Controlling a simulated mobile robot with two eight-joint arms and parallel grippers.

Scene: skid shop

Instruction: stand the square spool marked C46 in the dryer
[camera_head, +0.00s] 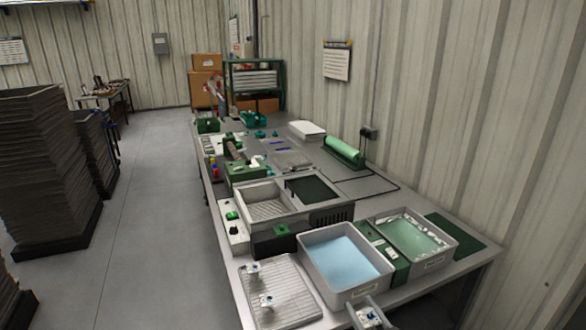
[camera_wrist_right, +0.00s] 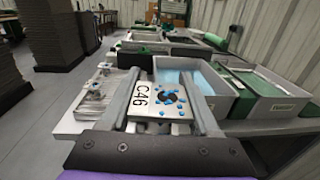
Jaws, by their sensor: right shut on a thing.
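The square spool marked C46 (camera_wrist_right: 160,97) is a pale square plate with a dark centre hole and blue drops on its face. It sits between the two fingers of my right gripper (camera_wrist_right: 165,100), which is shut on it. In the head view the spool (camera_head: 368,316) and my right gripper (camera_head: 366,308) show at the bottom edge, in front of the blue-water tub. A grey box with an open slatted compartment (camera_head: 266,208) and a dark panel looks like the dryer; it stands farther back on the bench, beyond the tub. My left gripper is not in view.
A grey tub of blue water (camera_head: 308,258) and a tub of foamy green liquid (camera_head: 448,246) stand side by side. A wire rack (camera_head: 293,310) left of the water tub holds two similar small pieces. A green roller (camera_head: 345,153) lies farther back. A wall runs along the right.

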